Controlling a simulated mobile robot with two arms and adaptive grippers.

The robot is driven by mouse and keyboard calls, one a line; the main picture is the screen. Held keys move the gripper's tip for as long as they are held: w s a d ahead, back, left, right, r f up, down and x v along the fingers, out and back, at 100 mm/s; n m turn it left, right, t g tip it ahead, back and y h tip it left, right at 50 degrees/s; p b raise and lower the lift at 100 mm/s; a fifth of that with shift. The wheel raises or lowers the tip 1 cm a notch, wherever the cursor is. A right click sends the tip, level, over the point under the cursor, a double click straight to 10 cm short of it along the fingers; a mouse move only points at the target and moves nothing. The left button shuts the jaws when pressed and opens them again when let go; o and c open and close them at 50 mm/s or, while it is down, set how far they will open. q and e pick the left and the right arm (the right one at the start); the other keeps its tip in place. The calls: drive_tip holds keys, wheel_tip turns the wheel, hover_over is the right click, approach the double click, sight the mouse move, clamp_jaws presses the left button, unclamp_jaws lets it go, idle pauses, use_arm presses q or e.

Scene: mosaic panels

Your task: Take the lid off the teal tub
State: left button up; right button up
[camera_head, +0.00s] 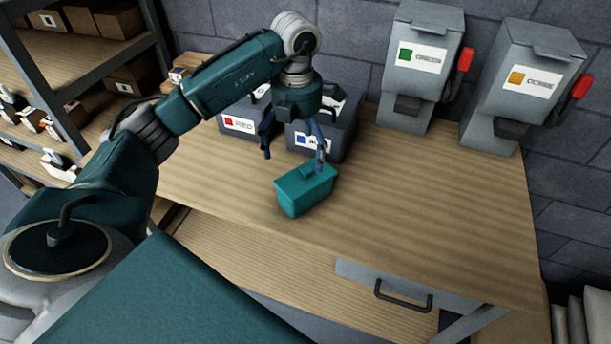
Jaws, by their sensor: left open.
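The teal tub (300,198) stands on the wooden table, left of its middle and near the front edge. Its teal lid (296,182) is on top, with a small raised handle (307,171). My left gripper (293,157) hangs from above, pointing down, with its fingers spread and nothing between them. Its right finger is close to the lid's handle in the picture; I cannot tell whether they touch. My right gripper is not in view.
Two dark bins with red (238,124) and blue (315,143) labels stand behind the gripper. Two grey dispensers with green (419,67) and orange (520,88) labels stand at the back. The table's right part (440,215) is clear. A shelf (75,60) stands at left.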

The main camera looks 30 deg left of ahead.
sight(302, 168)
use_arm(q)
drive_tip(key=shift+f, duration=0.3)
drive_tip(key=shift+s+d+f, duration=0.1)
drive_tip(key=shift+d+f, duration=0.05)
drive_tip(key=shift+d, duration=0.1)
drive_tip(key=f+p, duration=0.2)
drive_tip(key=f, duration=0.2)
drive_tip(key=shift+d+f+p, duration=0.25)
drive_tip(key=shift+p, duration=0.15)
drive_tip(key=shift+w+f, duration=0.2)
drive_tip(key=shift+f, duration=0.05)
drive_tip(key=shift+c, duration=0.8)
drive_tip(key=c, duration=0.8)
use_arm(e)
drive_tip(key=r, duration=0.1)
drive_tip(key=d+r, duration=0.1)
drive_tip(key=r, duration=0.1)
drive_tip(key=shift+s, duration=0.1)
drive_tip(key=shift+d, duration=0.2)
